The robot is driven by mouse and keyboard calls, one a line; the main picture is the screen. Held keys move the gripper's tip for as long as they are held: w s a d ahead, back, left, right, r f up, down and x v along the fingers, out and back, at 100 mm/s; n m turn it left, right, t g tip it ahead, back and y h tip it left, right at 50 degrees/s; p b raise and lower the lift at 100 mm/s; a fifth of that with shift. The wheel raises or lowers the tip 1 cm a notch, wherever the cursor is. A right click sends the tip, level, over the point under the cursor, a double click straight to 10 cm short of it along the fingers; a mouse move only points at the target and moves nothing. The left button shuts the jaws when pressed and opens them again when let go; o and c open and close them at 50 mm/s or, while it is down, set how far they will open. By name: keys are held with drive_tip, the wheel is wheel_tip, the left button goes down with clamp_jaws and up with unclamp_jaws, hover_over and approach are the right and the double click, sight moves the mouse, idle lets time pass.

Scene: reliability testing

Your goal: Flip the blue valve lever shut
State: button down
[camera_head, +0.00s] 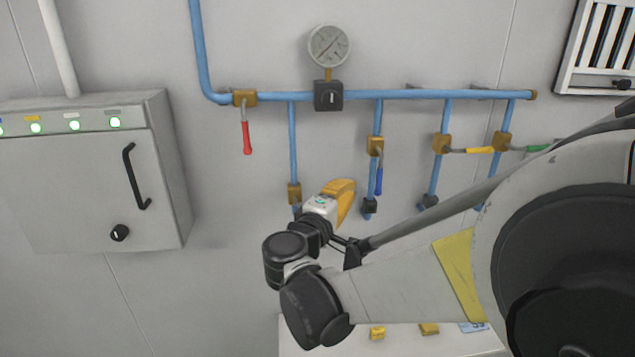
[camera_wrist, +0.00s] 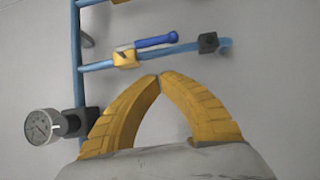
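The blue valve lever (camera_head: 379,181) hangs down, roughly in line with its vertical blue pipe, from a brass valve body (camera_head: 375,146) right of the gauge. In the wrist view the lever (camera_wrist: 157,41) lies beyond my fingertips, roughly along its pipe, with the brass body (camera_wrist: 125,58) at its left end. My gripper (camera_head: 347,188) has yellow fingers and is left of the lever in the head view. In the wrist view my gripper's fingertips (camera_wrist: 160,78) meet with nothing between them. They appear apart from the lever; the exact gap is unclear.
A red lever (camera_head: 247,138), yellow lever (camera_head: 480,150) and green lever (camera_head: 538,148) sit on the same pipework. A pressure gauge (camera_head: 328,46) stands above the main pipe. A grey cabinet (camera_head: 80,185) is at left. My arm covers the lower right.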

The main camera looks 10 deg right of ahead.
sight(378, 172)
drive_tip(key=d, duration=0.1)
drive_tip(key=w+d+p, duration=0.1)
drive_tip(key=d, duration=0.1)
drive_tip(key=w+d, duration=0.1)
drive_tip(key=d, duration=0.1)
drive_tip(key=shift+w, duration=0.15)
drive_tip(key=shift+a, duration=0.1)
